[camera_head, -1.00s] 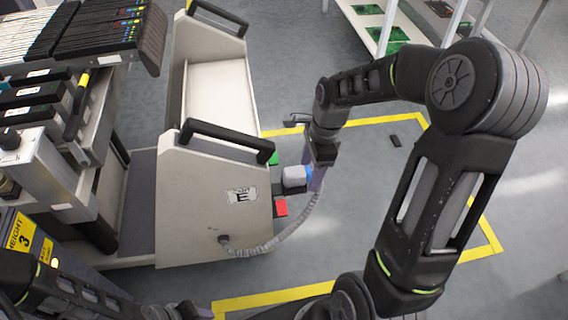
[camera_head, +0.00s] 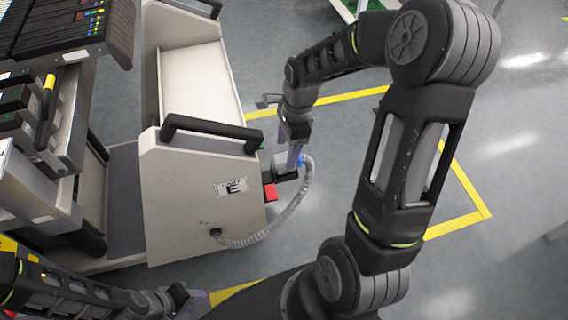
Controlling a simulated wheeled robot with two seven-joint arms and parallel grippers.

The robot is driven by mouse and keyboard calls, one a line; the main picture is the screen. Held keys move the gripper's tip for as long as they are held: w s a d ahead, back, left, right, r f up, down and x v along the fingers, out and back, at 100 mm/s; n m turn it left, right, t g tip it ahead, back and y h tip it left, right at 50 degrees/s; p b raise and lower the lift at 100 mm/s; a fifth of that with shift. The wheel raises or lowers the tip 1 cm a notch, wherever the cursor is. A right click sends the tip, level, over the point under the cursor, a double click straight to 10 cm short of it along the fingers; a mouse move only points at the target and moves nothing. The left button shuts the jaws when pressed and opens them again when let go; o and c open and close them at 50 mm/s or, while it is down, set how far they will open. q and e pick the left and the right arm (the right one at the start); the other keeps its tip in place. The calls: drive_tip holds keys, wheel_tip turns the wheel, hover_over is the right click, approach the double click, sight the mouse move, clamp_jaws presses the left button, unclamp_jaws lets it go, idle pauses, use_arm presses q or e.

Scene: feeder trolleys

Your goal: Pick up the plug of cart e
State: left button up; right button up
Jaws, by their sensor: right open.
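Cart e (camera_head: 190,205) is a beige cart with an "E" label on its end panel. The plug sits by a dark holder at the panel's right edge. My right gripper (camera_head: 294,157) is open and points down at the plug, overlapping it in view. I cannot tell if the fingers touch it or stand around it. My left gripper (camera_head: 197,302) is at the bottom edge, away from the plug, its fingers partly cut off.
The cart's black handle (camera_head: 210,130) is left of my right gripper. A machine with feeders (camera_head: 60,35) stands on the left. Yellow floor lines (camera_head: 458,225) surround clear grey floor on the right.

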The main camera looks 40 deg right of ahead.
sight(285, 157)
drive_tip(key=f, duration=0.5)
drive_tip(key=shift+w+a+b, duration=0.15)
drive_tip(key=shift+a+b, duration=0.15)
drive_tip(key=shift+b, duration=0.1)
drive_tip(key=shift+c, duration=0.4)
clamp_jaws()
idle(0.5)
